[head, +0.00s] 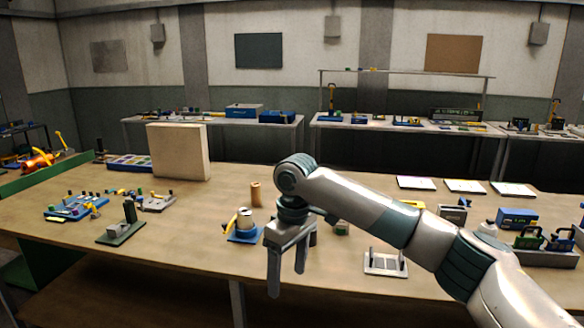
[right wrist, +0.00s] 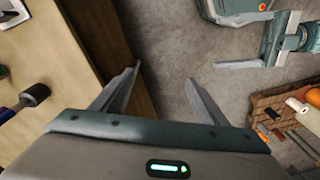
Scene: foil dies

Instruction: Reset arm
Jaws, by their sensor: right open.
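My right gripper (head: 287,280) hangs down at the table's front edge in the head view, with its two fingers apart and nothing between them. In the right wrist view its fingers (right wrist: 163,85) are spread over the bare floor, beside the table edge. The right arm reaches in from the lower right, bent at the wrist over the table. I cannot make out a left gripper in the head view.
The wooden table (head: 190,255) holds a blue fixture with a silver cylinder (head: 244,228), a wooden cylinder (head: 255,193) and a white plate with posts (head: 386,264) near my right gripper. A tall beige block (head: 180,152) stands back left.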

